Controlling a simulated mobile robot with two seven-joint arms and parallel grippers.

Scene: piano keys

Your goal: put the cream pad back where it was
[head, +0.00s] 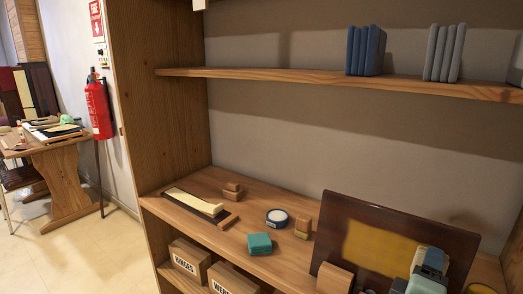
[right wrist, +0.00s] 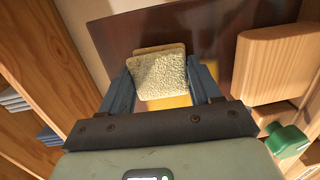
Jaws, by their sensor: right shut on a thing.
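The cream pad (right wrist: 160,75), rough and nearly square, is between the two fingers of my right gripper (right wrist: 160,85) in the right wrist view. The gripper is shut on it. In the head view my right gripper (head: 428,265) is at the lower right, in front of a dark brown panel (head: 335,215) with a yellow area. My left gripper is not in view.
A wooden block (head: 335,278) stands close left of my right gripper. The shelf board (head: 205,178) carries a teal pad (head: 260,243), a round tin (head: 277,216), small wooden blocks (head: 303,228) and a dark tray with a cream strip (head: 195,203). Books (head: 365,50) stand above.

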